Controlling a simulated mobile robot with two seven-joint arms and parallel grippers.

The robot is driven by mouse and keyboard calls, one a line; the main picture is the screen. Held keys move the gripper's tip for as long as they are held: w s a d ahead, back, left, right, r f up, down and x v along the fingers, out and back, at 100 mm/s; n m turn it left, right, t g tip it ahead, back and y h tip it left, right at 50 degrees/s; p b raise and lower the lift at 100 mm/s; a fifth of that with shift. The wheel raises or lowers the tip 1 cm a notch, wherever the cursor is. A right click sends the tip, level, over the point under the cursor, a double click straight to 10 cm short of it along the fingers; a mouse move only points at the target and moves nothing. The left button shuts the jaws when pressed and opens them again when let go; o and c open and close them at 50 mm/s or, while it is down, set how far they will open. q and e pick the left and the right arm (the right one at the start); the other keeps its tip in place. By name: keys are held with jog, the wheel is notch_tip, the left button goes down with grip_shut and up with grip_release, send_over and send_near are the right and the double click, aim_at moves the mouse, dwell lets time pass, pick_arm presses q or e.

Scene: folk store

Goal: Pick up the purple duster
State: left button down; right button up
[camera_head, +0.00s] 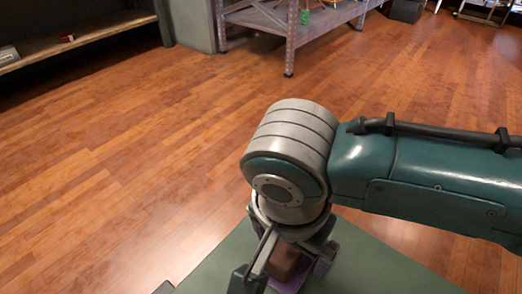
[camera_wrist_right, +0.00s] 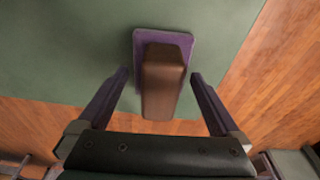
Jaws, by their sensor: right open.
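The duster has a brown block-like handle on a purple base. In the right wrist view, its handle (camera_wrist_right: 163,85) lies between the two fingers of my right gripper (camera_wrist_right: 160,74), with a gap on each side. Its purple base (camera_wrist_right: 180,37) shows beyond the fingertips, on the green surface. In the head view my right gripper (camera_head: 284,274) points down over the duster. Part of the brown handle (camera_head: 283,263) shows below my wrist; the rest is hidden or cut off. My right gripper is open and holds nothing. My left gripper is not seen.
The duster rests on a green tabletop (camera_head: 375,262), close to its edge in the wrist view. Wooden floor (camera_head: 130,140) lies around it, mostly clear. A grey metal shelf (camera_head: 290,30) and a wooden shelf (camera_head: 85,37) stand farther back.

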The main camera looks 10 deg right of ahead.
jog(key=shift+f, duration=0.25)
jog(key=c, duration=1.2)
